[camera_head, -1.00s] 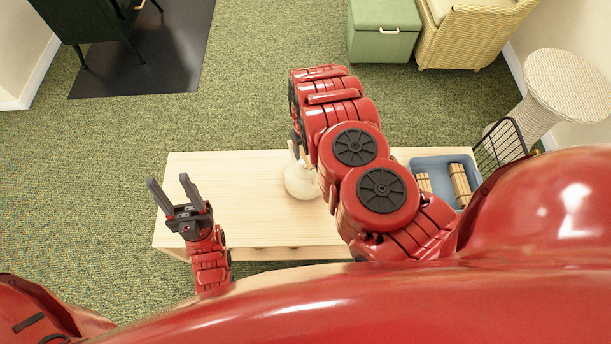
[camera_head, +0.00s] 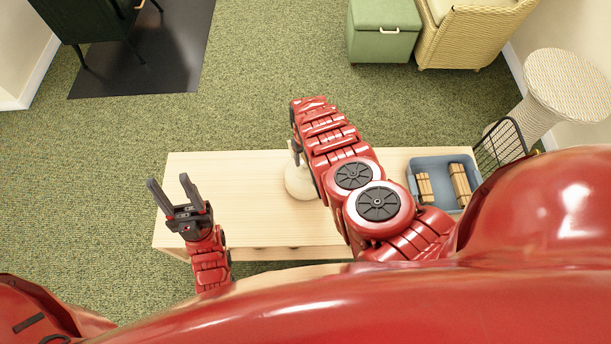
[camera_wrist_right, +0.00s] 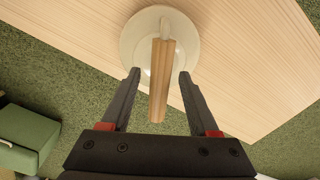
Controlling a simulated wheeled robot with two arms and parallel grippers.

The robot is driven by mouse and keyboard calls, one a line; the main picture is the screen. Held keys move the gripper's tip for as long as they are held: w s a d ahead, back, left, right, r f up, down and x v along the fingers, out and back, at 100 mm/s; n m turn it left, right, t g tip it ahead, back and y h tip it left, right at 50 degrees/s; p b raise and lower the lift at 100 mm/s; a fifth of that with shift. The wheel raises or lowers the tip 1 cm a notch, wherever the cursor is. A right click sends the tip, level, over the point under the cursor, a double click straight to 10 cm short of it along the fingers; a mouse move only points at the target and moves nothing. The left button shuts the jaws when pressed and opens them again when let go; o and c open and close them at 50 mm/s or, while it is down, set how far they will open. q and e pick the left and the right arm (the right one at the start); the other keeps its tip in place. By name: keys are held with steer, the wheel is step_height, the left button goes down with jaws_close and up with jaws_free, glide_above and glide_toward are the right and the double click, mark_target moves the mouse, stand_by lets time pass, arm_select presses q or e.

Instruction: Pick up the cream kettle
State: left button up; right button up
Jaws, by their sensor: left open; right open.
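The cream kettle (camera_head: 299,183) stands on the pale wooden table (camera_head: 240,200), partly hidden behind my right arm in the head view. In the right wrist view the kettle (camera_wrist_right: 139,40) is seen from above, with its wooden handle (camera_wrist_right: 161,80) pointing toward my gripper. My right gripper (camera_wrist_right: 159,75) is open, with one finger on each side of the handle and a gap visible on both sides. In the head view its fingers are mostly hidden by the arm. My left gripper (camera_head: 172,183) is open and empty above the table's left end.
A blue-grey bin (camera_head: 442,208) with wooden pieces sits at the table's right end, beside a black wire rack (camera_head: 500,146). A green storage box (camera_head: 383,44) and a wicker chair (camera_head: 475,35) stand on the carpet behind. The table's middle left is clear.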

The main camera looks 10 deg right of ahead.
steer(key=shift+f, duration=0.25)
stand_by(0.5)
jaws_close()
stand_by(0.4)
stand_by(1.0)
